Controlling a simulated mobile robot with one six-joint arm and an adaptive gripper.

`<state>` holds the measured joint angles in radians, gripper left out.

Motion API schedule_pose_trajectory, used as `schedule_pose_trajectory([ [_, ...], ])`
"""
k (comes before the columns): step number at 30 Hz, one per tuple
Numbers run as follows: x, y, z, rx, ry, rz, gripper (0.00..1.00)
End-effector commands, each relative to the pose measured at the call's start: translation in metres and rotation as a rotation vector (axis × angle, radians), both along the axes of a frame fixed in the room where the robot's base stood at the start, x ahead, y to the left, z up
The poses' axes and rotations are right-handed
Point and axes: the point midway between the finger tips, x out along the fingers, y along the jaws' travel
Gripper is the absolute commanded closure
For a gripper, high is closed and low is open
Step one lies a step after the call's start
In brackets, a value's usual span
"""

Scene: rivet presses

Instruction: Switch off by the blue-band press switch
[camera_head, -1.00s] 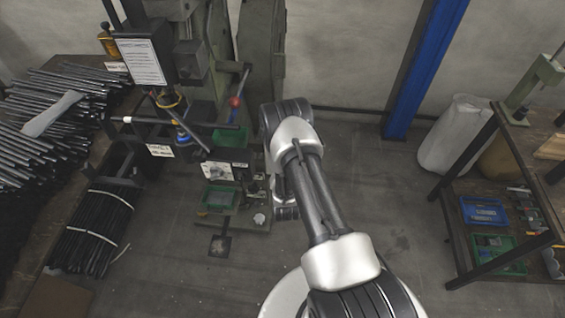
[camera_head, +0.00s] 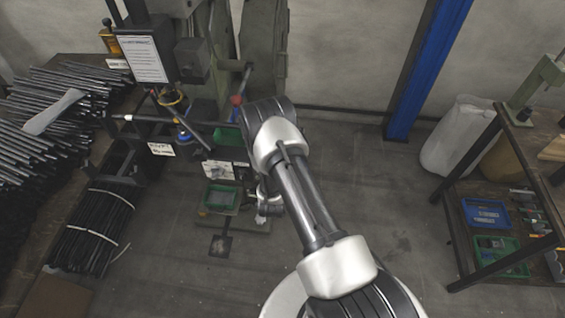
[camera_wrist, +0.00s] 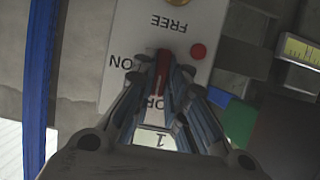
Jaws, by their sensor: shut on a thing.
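In the wrist view my gripper (camera_wrist: 160,88) has its fingers closed in around a red switch lever (camera_wrist: 163,70) with a dark top. A "1" label (camera_wrist: 158,141) shows between the fingers. A red round lamp or button (camera_wrist: 198,50) sits beside the lever. In the head view my arm hides the fingertips. A press (camera_head: 215,60) with a blue part (camera_head: 184,136) stands left of my arm.
A yellow round part (camera_wrist: 174,3) lies at the plate's top edge. Dark rods fill the left bench (camera_head: 60,95). A green tray (camera_head: 221,198) sits low beside my arm. A shelf with a blue bin (camera_head: 486,213) stands right. Floor between is clear.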

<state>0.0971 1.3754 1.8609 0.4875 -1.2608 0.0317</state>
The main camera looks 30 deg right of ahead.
Motion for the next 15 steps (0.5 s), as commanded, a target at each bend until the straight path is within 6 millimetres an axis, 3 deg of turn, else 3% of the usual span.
schedule_pose_trajectory([
  [7,0.0015,-0.0006,0.0017,-0.004,-0.004,0.0,1.0],
  [8,0.0015,-0.0006,0.0017,-0.004,-0.004,0.0,0.86],
  [15,0.0008,-0.0003,0.001,-0.001,-0.003,0.001,0.7],
])
